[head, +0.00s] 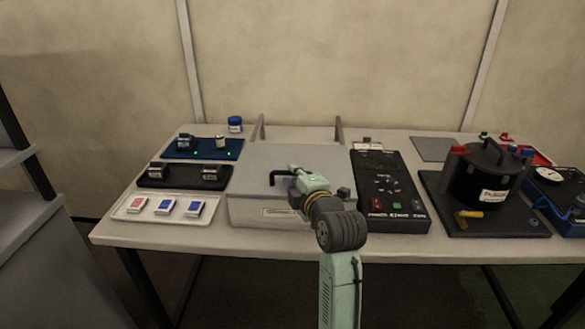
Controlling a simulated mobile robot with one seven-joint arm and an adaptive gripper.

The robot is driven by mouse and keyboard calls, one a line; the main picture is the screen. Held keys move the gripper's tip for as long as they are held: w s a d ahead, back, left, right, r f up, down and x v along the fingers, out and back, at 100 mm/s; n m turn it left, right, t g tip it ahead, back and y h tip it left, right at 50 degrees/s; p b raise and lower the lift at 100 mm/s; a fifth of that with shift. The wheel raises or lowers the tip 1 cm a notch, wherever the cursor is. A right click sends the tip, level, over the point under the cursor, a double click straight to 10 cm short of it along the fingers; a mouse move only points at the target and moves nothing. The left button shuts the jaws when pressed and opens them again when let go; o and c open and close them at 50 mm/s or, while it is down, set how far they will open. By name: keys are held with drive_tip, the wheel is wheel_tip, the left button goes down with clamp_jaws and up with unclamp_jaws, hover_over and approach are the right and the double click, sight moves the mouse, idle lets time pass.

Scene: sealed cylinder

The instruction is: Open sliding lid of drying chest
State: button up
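The drying chest (252,213) is a grey box in the middle of the table, with a label on its front. Its flat grey lid (265,160) covers the top, and two upright rails stand behind it. A dark bar handle (281,174) rises from the lid. My gripper (290,180) is at the lid, close to the right end of the handle. The wrist and arm hide the fingers, so I cannot tell whether they touch or grasp the handle. The chest's right front part is partly hidden behind my arm.
Left of the chest are a white tray (125,209) with colored packets, a black tray (150,183) and a blue tray (203,156) with small jars. Right are a black panel (390,212) with buttons and a black cylinder (478,180) on a dark base. A blue-lidded jar (235,124) stands behind.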

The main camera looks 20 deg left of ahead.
drive_tip(key=shift+x, duration=0.95)
drive_tip(key=shift+c, duration=0.2)
clamp_jaws()
